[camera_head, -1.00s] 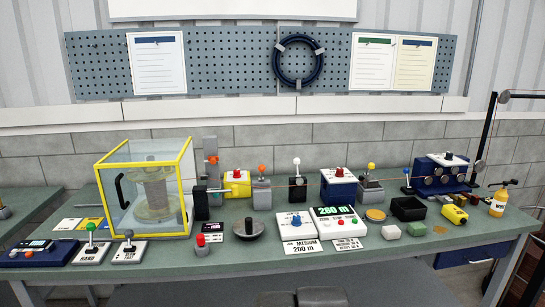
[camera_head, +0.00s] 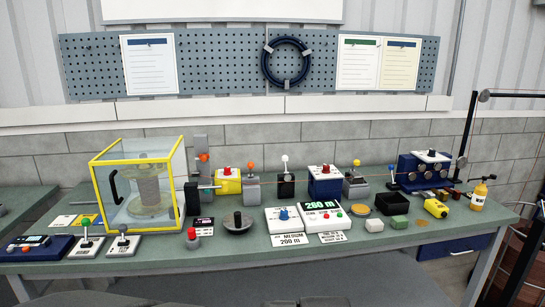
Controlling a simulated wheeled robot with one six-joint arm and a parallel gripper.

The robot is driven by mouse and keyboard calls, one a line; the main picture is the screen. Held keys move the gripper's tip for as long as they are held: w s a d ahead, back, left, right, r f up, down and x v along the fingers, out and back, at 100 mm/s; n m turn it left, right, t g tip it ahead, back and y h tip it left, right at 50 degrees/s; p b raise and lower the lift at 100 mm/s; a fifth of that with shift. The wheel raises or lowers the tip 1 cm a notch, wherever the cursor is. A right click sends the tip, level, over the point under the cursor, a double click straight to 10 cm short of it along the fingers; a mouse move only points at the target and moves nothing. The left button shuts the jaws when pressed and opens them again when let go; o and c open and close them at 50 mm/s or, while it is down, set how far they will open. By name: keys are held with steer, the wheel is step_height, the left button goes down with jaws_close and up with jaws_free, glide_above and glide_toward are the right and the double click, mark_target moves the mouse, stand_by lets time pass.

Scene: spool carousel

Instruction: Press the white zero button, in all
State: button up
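A white counter box (camera_head: 322,221) stands near the front middle of the bench. Its dark display (camera_head: 320,205) shows green digits that look like 260 m. Below the display is a row of small controls, with a red button (camera_head: 326,216) and a green one (camera_head: 339,213) clear to see. A white button cannot be told apart from the white casing at this size. My gripper is not in view, and nothing is seen touching the box.
Left of the counter stands a white box with a blue knob (camera_head: 283,215), then a dark disc (camera_head: 237,222) and a red button on a grey base (camera_head: 192,238). A yellow-framed clear case (camera_head: 139,183) stands further left. A black tray (camera_head: 391,204) is at right.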

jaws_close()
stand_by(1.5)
